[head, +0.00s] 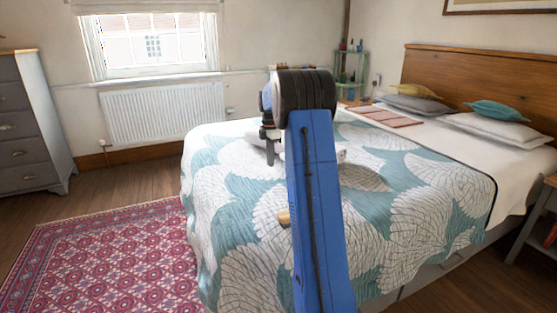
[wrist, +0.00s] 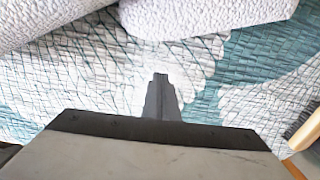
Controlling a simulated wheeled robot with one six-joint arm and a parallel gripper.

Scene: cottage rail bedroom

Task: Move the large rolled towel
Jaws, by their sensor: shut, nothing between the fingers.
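White rolled towels lie on the bed. In the head view, a white roll (head: 341,155) shows at the right of my arm, which hides its middle, and white also shows at the left. In the wrist view, one white roll (wrist: 45,18) lies at the top left and a textured white roll (wrist: 205,14) at the top centre, both cut off by the frame. I cannot tell which is the larger. My gripper (wrist: 160,78) is shut and empty, over the quilt on the near side of the rolls. In the head view, my gripper (head: 270,157) points down beside them.
The leaf-patterned quilt (head: 235,240) covers the bed. A small wooden item (head: 284,217) lies on it, partly behind my arm; a wooden edge also shows in the wrist view (wrist: 303,125). Pillows (head: 485,130) and a folded pink cloth (head: 384,116) lie toward the headboard. A red rug (head: 110,255) covers the left floor.

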